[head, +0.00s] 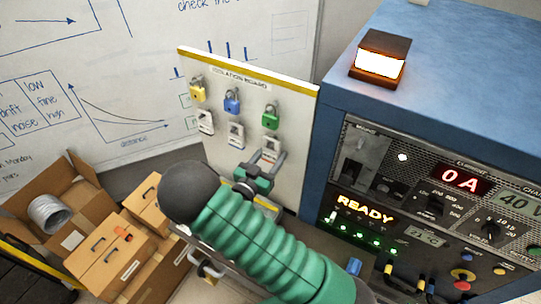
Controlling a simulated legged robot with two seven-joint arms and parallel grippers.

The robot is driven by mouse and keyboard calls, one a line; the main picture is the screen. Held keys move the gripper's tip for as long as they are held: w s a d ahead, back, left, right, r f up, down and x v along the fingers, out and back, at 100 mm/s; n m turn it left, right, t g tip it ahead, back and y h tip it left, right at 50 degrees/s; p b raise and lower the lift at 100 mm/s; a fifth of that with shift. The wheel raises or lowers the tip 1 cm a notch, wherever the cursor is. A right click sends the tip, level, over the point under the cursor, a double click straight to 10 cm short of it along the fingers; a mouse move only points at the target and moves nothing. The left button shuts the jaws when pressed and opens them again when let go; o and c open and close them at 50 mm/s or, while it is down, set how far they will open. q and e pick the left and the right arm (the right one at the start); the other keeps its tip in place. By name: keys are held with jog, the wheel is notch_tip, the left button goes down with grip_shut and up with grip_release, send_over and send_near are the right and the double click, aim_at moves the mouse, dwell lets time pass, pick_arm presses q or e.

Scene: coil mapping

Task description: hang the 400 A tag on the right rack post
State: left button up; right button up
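Three white tags hang under padlocks on the isolation board (222,150). The left tag (206,123) is under a yellow padlock, the middle tag (236,134) under a blue one, and the right tag (269,146) under a green one. Their print is too small to read, so I cannot tell which is the 400 A tag. My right gripper (267,158) is at the right tag, its fingers apart on either side of the tag's lower part as seen here. I cannot make out contact. My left gripper is out of view. I cannot identify the right rack post.
A blue cabinet (440,50) with a lit lamp (380,60) stands right of the board. Its front panel (430,200) has knobs, displays and cables. Cardboard boxes (110,255) and a coil roll (48,213) are at lower left. A whiteboard (140,60) is behind.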

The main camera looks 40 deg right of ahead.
jog(key=shift+a, duration=0.15)
jog(key=shift+c, duration=1.2)
jog(key=shift+a+r, duration=0.25)
jog(key=shift+a, duration=0.05)
jog(key=shift+w+a+r, duration=0.1)
jog(key=shift+r, duration=0.05)
jog(key=shift+r+p, duration=0.3)
jog(key=shift+p, duration=0.15)
jog(key=shift+s+a, duration=0.2)
jog(key=shift+a, duration=0.05)
jog(key=shift+v, duration=1.6)
jog(key=shift+p+v, duration=0.45)
jog(key=shift+v, duration=0.6)
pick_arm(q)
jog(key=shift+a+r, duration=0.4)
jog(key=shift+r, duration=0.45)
pick_arm(e)
jog(key=shift+s+a+r, duration=0.15)
jog(key=shift+a+r, duration=0.05)
jog(key=shift+a, duration=0.5)
